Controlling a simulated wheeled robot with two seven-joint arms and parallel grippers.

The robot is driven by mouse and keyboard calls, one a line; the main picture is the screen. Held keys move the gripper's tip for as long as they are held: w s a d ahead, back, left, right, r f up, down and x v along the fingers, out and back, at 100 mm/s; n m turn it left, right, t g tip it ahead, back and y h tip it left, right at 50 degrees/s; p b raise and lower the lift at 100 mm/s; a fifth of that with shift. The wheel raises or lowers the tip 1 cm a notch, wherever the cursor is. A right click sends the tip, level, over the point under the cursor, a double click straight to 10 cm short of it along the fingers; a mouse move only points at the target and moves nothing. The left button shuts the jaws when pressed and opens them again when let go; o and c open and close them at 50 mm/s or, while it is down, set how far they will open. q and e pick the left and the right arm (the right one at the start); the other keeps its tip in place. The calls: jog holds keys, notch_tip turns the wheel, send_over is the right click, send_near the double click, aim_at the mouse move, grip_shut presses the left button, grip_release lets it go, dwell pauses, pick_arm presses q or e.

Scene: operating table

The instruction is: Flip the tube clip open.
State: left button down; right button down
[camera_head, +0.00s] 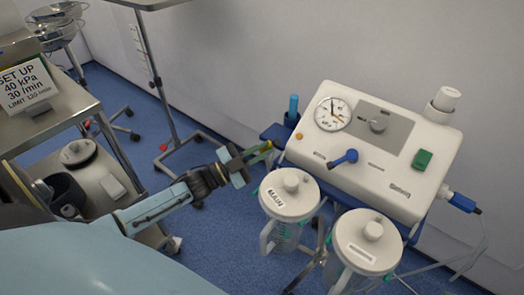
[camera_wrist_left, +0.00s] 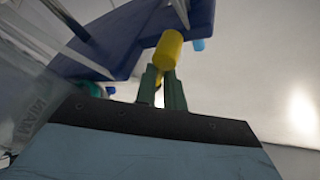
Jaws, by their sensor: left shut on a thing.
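My left gripper (camera_head: 252,156) reaches in from the left to the near left edge of the suction unit, close above the left jar. In the left wrist view its two green fingers (camera_wrist_left: 162,92) are closed around the thin lower end of a yellow part, which looks like the tube clip (camera_wrist_left: 168,50). The clip's thick rounded end stands out beyond the fingertips, beside the blue bracket. In the head view the clip is small and partly hidden by the fingers. I cannot tell whether it is flipped open. My right gripper is not in view.
The white suction unit (camera_head: 365,150) has a gauge, a blue knob (camera_head: 343,158) and a green switch (camera_head: 423,159). Two lidded jars (camera_head: 289,194) (camera_head: 364,241) stand in front. A steel cart (camera_head: 45,128) with a sign is at left.

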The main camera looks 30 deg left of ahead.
pick_arm(q)
jog(key=shift+a+n+t+y+p, duration=0.2)
jog(key=shift+n+t+y, duration=0.55)
jog(key=shift+n, duration=1)
jog(key=shift+a+n+t+y+p, duration=0.15)
jog(key=shift+n+t+y, duration=0.55)
jog(key=shift+n, duration=1.1)
jog(key=shift+a+n+t+y+p, duration=0.1)
jog(key=shift+a+n+t+y, duration=0.15)
jog(key=shift+n+t+y, duration=1)
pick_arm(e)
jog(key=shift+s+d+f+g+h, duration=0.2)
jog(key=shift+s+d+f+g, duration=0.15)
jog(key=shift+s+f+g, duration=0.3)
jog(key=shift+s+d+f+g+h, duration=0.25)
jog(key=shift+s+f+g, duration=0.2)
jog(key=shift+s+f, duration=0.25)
pick_arm(q)
jog(key=shift+n+g+h, duration=0.4)
jog(key=shift+n+h, duration=0.1)
jog(key=shift+n, duration=0.1)
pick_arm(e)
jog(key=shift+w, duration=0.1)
pick_arm(q)
jog(key=c, duration=1.8)
grip_release()
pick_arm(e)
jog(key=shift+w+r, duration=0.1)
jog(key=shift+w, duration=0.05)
